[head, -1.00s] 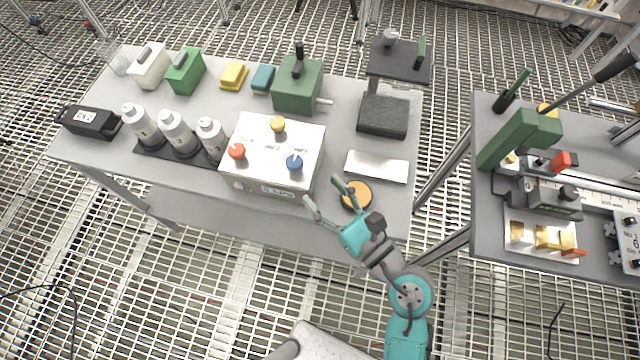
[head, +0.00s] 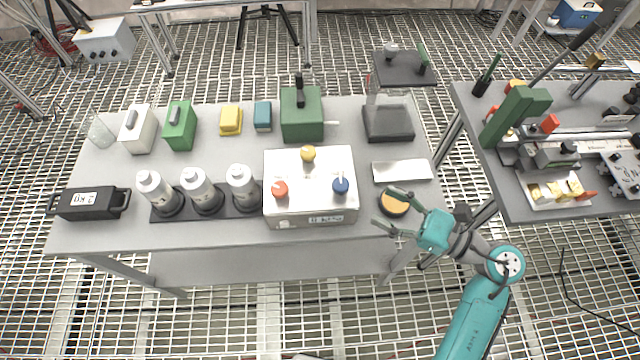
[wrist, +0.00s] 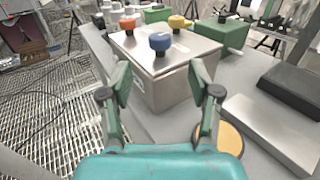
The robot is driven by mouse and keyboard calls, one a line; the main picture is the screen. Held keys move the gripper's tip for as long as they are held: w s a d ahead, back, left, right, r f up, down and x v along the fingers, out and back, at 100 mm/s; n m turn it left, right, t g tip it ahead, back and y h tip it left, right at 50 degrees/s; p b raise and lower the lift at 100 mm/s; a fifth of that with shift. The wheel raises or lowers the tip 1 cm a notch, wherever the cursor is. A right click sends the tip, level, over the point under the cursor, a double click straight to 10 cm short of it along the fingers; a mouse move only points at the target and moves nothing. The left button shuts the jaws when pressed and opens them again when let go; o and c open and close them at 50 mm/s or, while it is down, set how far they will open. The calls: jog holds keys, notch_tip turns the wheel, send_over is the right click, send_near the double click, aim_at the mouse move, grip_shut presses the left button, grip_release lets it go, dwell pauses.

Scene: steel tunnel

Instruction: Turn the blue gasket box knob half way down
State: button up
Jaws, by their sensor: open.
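A silver gasket box (head: 310,210) stands on the grey table, with three knobs on its top. The blue knob (head: 340,185) is at the right front, the red knob (head: 280,189) at the left, and the yellow knob (head: 308,153) at the back. A thin pale mark points from the blue knob toward the back. My gripper (head: 384,209) is open and empty to the right of the box, apart from it. In the wrist view the blue knob (wrist: 160,42) shows beyond and between my open fingers (wrist: 160,95).
An orange-topped round disc (head: 394,205) lies close to my gripper. A white plate (head: 402,171) and a dark stand (head: 388,123) are behind it. White bottles (head: 198,187) stand left of the box, and a green box (head: 302,118) stands behind. A second table (head: 500,200) is at the right.

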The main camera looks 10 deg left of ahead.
aim_at(341, 184)
jog(key=x, duration=1)
jog(key=shift+w+a, duration=0.1)
jog(key=shift+a, duration=0.25)
jog(key=c, duration=1.2)
